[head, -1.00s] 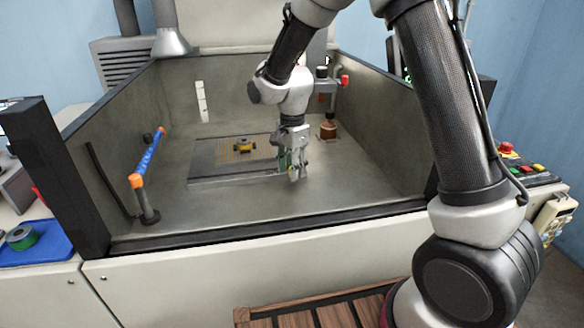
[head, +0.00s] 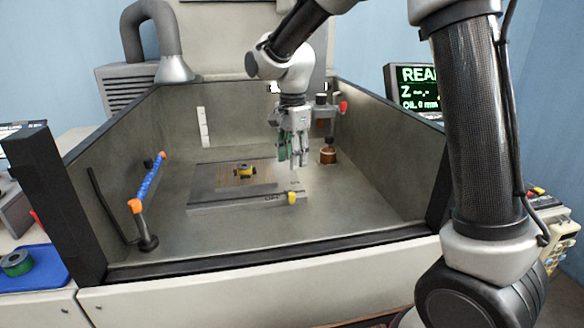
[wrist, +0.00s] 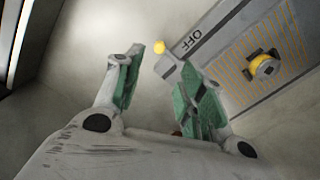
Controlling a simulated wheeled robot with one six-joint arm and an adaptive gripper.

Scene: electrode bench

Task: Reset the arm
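My gripper (head: 293,158) hangs from my arm inside the grey walled tank, pointing down near the right edge of the flat plate. In the wrist view my gripper (wrist: 150,75) has its two green-padded fingers apart, with nothing between them. The plate (head: 200,180) carries a yellow and dark round part (head: 245,169), which also shows in the wrist view (wrist: 264,66).
A copper-coloured cylinder (head: 328,156) stands under a vertical head behind and right of my gripper. A blue segmented hose with orange ends (head: 149,183) stands at the left. Tank walls surround the area. A screen (head: 417,88) is at the right. The tank floor's front right is bare.

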